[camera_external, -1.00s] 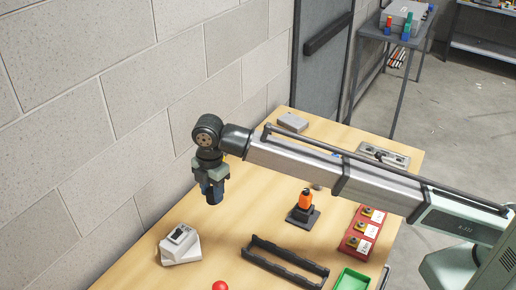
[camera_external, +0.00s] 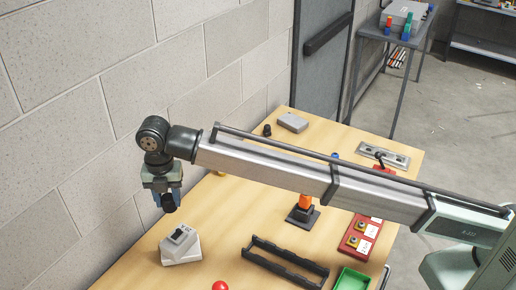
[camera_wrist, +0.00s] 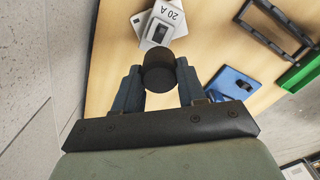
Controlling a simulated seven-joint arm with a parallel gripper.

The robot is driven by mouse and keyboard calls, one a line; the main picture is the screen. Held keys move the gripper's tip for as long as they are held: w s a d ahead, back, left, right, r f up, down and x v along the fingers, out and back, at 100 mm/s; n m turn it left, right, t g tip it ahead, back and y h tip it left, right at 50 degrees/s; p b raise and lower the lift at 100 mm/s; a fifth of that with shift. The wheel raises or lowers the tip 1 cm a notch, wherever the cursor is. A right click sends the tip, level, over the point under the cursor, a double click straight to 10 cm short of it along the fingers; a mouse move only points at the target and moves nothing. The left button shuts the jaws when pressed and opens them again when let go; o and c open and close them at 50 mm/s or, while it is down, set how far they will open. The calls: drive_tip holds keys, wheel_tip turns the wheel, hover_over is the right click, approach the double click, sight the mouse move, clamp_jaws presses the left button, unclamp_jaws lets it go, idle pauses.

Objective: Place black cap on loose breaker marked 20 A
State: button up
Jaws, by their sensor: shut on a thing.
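My gripper (camera_external: 167,201) is shut on the black cap (camera_wrist: 158,72), which sits between the fingertips in the wrist view. In the external view the gripper hangs high near the wall, up and left of the loose breaker (camera_external: 181,240). The breaker is a light grey, wedge-like block with a dark switch, lying on the table. In the wrist view the breaker (camera_wrist: 161,30) shows its "20 A" label just beyond the cap. The cap appears apart from the breaker and hides part of its near edge.
A black rack (camera_external: 285,263), an orange-topped stand (camera_external: 305,203), a green tray (camera_external: 353,280) and a red ball (camera_external: 220,286) are on the table. A red holder (camera_external: 357,243) stands at the right. A blue plate (camera_wrist: 232,84) shows in the wrist view. The wall is close on the left.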

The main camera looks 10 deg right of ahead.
wheel_tip(320, 180, down, 10)
drive_tip(key=shift+r, duration=0.1)
idle(0.4)
drive_tip(key=o, duration=1)
wheel_tip(320, 180, up, 12)
drive_tip(key=shift+r, duration=0.1)
idle(0.3)
